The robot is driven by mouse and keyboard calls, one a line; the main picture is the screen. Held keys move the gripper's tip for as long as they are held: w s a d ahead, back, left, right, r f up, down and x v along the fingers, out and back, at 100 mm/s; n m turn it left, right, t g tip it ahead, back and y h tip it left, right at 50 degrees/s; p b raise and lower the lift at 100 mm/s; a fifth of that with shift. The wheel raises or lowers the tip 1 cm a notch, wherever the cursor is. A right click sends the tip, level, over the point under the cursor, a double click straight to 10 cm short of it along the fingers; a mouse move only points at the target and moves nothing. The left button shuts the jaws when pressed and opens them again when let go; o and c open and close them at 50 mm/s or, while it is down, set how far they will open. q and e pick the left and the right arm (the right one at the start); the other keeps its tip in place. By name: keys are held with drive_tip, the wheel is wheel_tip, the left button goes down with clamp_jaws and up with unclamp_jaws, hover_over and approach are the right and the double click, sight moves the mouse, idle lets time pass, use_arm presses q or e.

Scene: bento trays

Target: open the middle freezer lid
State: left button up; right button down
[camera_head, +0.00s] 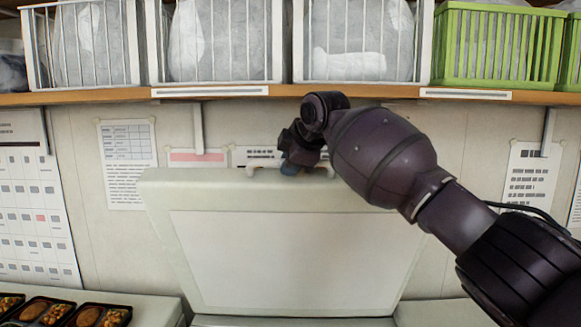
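The middle freezer lid (290,262) stands raised and steep in the centre of the head view, its pale inner face towards me. Its light handle (258,171) shows at the top edge, partly covered by my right gripper. My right arm reaches in from the right, and my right gripper (290,168) is at the handle. Its fingertips are mostly hidden, so I cannot tell whether they are closed around the handle. My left gripper is not in view.
A shelf (380,92) with white wire baskets (210,78) and a green basket (497,45) runs above the lid. Bento trays (45,311) sit on a pale surface at the lower left. Papers hang on the wall behind.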

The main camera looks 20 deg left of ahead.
idle(0.3)
drive_tip(key=c, duration=1.3)
unclamp_jaws()
drive_tip(key=shift+w, duration=0.1)
drive_tip(key=shift+c, duration=0.2)
drive_tip(key=b+v, duration=0.2)
drive_tip(key=v, duration=0.9)
drive_tip(key=shift+f, duration=0.1)
